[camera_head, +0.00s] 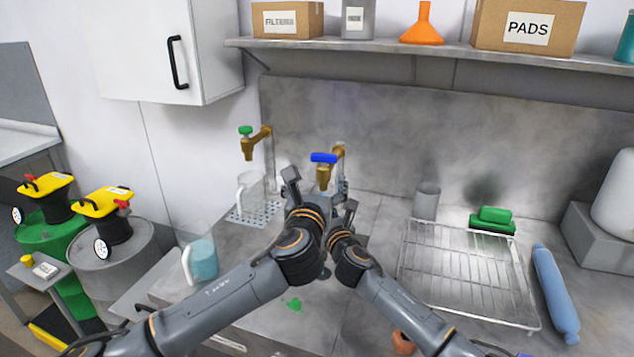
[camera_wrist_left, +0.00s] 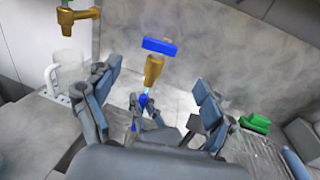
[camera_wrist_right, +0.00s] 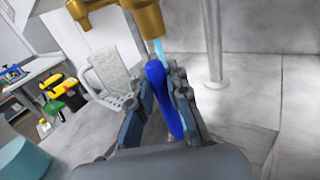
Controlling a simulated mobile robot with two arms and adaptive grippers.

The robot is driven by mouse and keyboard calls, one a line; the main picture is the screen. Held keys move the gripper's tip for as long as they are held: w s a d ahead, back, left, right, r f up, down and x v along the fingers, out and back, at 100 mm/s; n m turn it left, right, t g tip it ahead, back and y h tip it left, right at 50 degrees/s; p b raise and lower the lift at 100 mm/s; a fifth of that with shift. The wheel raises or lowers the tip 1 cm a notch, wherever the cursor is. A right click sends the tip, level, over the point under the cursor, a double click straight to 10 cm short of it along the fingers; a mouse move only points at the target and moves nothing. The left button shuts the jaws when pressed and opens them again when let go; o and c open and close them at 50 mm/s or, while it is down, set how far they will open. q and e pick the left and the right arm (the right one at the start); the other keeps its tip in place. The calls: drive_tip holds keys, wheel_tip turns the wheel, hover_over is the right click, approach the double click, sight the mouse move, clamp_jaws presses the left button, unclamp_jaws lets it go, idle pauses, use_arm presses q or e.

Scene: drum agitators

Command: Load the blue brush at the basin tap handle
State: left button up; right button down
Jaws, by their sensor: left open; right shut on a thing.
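The brass basin tap (camera_head: 324,175) has a blue lever handle (camera_head: 323,157); the handle also shows in the left wrist view (camera_wrist_left: 160,46). My right gripper (camera_wrist_right: 163,86) is shut on the blue brush (camera_wrist_right: 163,98), just below the spout (camera_wrist_right: 146,20). A thin light-blue stream comes down from the spout towards the brush. My left gripper (camera_wrist_left: 155,86) is open and empty, its fingers spread below and in front of the tap; it also shows in the head view (camera_head: 318,194).
A green-handled tap (camera_head: 247,140) stands left, with a clear mug (camera_head: 251,190) below it. A jug with blue liquid (camera_head: 203,260) is at the counter's left. A wire rack (camera_head: 460,270), a green block (camera_head: 493,222) and a blue roll (camera_head: 556,295) lie right. A shelf (camera_head: 420,47) runs above.

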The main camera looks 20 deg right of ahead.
sight(331, 157)
use_arm(q)
drive_tip(key=shift+s+r, duration=0.15)
drive_tip(key=shift+s, duration=0.15)
drive_tip(key=c, duration=0.6)
drive_tip(key=s, duration=0.5)
drive_tip(key=shift+a+r, duration=0.15)
drive_tip(key=shift+a, duration=0.1)
clamp_jaws()
drive_tip(key=x, duration=1.3)
drive_tip(key=shift+w+d, duration=0.1)
drive_tip(key=shift+w, duration=0.25)
drive_tip(key=shift+d, duration=0.1)
